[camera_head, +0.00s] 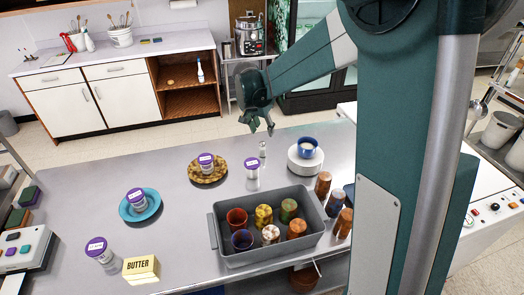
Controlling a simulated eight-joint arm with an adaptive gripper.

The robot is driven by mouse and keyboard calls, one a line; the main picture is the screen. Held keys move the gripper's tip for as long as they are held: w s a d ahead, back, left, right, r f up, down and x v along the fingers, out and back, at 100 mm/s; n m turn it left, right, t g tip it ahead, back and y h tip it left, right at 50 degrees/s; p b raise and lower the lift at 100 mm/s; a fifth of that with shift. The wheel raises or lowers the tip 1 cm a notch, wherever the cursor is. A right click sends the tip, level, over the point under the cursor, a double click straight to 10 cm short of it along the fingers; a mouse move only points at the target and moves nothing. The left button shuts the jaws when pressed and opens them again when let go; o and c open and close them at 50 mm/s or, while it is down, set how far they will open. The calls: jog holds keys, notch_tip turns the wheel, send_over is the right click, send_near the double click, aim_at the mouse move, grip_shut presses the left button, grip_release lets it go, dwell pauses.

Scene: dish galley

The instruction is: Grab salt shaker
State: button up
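A small clear shaker with a greyish top, which looks like the salt shaker (262,149), stands upright on the steel counter (185,240) near its far edge. My gripper (261,129) hangs above and just behind it in the picture, pointing down. Its two fingers are apart with nothing seen between them. A gap shows between the fingertips and the shaker. How far the gripper is from it in depth is hard to tell.
A purple-lidded jar (252,178) stands just in front of the shaker. Stacked white plates with a blue cup (307,148) are to the right, and a patterned plate (208,178) is left. A grey bin (268,258) with several cups lies in front.

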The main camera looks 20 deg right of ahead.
aim_at(261, 143)
jog(key=w+f+m, duration=0.1)
jog(key=w+f, duration=0.2)
jog(key=f, duration=0.1)
jog(key=w+f+m, duration=0.1)
jog(key=w+f, duration=0.1)
jog(key=f, duration=0.2)
jog(key=w+f+g, duration=0.1)
jog(key=w+f, duration=0.2)
jog(key=f, duration=0.1)
jog(key=shift+w+m+h+b, duration=0.3)
jog(key=shift+m+h+b, duration=0.1)
jog(key=shift+x, duration=1.3)
jog(key=shift+f, duration=0.1)
jog(key=shift+x, duration=2.5)
jog(key=c, duration=1)
